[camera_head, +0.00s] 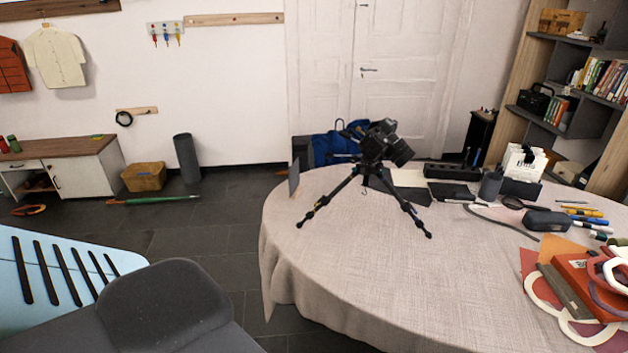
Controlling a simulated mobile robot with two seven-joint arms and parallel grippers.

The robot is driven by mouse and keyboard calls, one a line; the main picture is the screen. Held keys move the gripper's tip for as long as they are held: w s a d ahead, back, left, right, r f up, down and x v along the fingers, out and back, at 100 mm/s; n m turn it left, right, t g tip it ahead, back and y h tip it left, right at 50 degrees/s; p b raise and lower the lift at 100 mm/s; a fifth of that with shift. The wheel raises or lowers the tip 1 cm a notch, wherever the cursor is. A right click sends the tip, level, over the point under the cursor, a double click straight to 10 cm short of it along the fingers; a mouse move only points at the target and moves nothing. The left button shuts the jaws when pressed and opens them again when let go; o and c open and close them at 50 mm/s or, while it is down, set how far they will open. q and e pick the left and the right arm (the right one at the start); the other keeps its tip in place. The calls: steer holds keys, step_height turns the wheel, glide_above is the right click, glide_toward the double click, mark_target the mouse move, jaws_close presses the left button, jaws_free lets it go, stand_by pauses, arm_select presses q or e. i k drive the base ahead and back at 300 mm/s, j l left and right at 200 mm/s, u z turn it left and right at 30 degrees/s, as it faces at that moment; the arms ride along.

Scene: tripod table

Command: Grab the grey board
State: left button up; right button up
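A small grey board (294,178) stands upright, seen nearly edge-on, at the far left edge of the round table (345,280). It is just left of a black tripod with a camera (384,146) on the table. I cannot tell what holds the board up. A flat dark grey sheet (410,178) lies behind the tripod, partly hidden by it. Neither of my grippers is in view.
Black cases, pens, a dark pouch (547,220) and a red box (585,285) crowd the table's right side. The front left of the tabletop is clear. A pale blue slotted surface (70,285) is at lower left. Dark floor lies left of the table.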

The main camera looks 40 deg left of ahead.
mark_target(294, 190)
steer(key=i+j+z, duration=0.1)
steer(key=j+z, duration=0.2)
steer(key=j, duration=0.6)
steer(key=j+z, duration=0.3)
steer(key=j, duration=0.65)
steer(key=j+z, duration=0.1)
steer(key=j, duration=2.6)
steer(key=k, duration=0.05)
